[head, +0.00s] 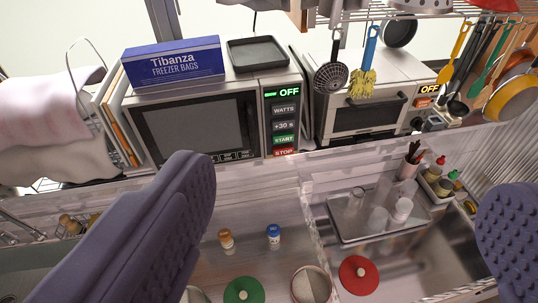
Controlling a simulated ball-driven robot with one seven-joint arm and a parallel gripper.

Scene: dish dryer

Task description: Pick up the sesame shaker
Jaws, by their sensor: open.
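Two small shakers stand on the counter below the microwave. One shaker has an orange-brown cap (226,239), and the other has a blue cap (273,237). Their labels are too small to read, so I cannot tell which is the sesame shaker. My gripper (345,190) is open, with a purple padded finger at the left and another at the right edge. Both shakers lie in the picture between the fingers, beyond them and untouched. Nothing is held.
A microwave (197,126) and a toaster oven (362,113) line the back. A green lid (243,290), a red lid (358,274) and a pale round dish (311,286) lie nearer. A tray of glasses (350,238) is right. Utensils hang above.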

